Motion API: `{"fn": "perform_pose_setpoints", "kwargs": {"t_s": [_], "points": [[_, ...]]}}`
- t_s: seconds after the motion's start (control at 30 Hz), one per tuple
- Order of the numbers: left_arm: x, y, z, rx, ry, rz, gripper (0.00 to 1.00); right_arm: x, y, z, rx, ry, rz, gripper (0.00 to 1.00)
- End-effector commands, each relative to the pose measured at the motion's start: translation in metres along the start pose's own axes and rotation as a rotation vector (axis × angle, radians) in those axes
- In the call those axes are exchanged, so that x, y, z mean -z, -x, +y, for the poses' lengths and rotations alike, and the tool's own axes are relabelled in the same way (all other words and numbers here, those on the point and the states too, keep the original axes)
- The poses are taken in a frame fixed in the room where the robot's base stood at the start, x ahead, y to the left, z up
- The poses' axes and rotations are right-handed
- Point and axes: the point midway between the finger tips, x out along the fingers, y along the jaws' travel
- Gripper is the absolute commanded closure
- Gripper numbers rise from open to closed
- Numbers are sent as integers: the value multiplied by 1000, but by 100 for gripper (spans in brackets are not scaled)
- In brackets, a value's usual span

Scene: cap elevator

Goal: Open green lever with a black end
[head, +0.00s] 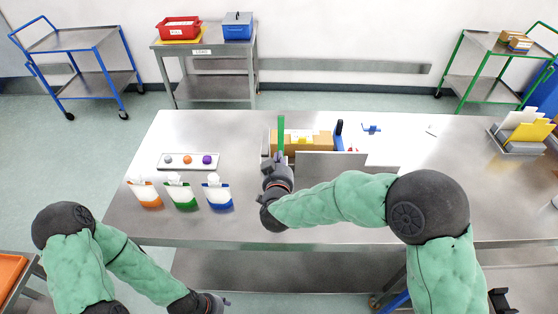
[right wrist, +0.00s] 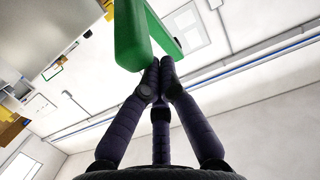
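The green lever (head: 281,134) stands upright at the left end of the cardboard-coloured box unit on the table; no black end shows clearly on it. In the right wrist view the lever (right wrist: 130,35) is a thick green bar just above and left of the fingertips. My right gripper (head: 277,168) is at the lever's near side, hiding its lower part. Its fingers (right wrist: 161,65) meet at the tips with nothing visible between them; I cannot tell whether they touch the lever. My left gripper (head: 214,303) is low at the front, below the table edge; its fingers are unclear.
Three pouches (head: 183,195) and a tray with coloured balls (head: 188,161) are to the left. A file holder (head: 520,140) is far right. The right tabletop is mostly clear.

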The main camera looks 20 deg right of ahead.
Motion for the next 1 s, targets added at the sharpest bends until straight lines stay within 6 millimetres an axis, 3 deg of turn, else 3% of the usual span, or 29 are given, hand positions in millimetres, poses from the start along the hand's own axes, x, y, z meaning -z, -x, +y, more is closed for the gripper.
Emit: {"fn": "perform_pose_setpoints", "kwargs": {"t_s": [0.03, 0.43, 1.0], "points": [[0, -11, -4, 0, 0, 0, 60, -8, 0, 0, 1, 1, 17, 100], [2, -52, -18, 0, 0, 0, 60, -22, 9, 0, 1, -1, 158, 100], [2, -57, -20, 0, 0, 0, 60, -30, 15, 0, 1, -2, 176, 100]]}}
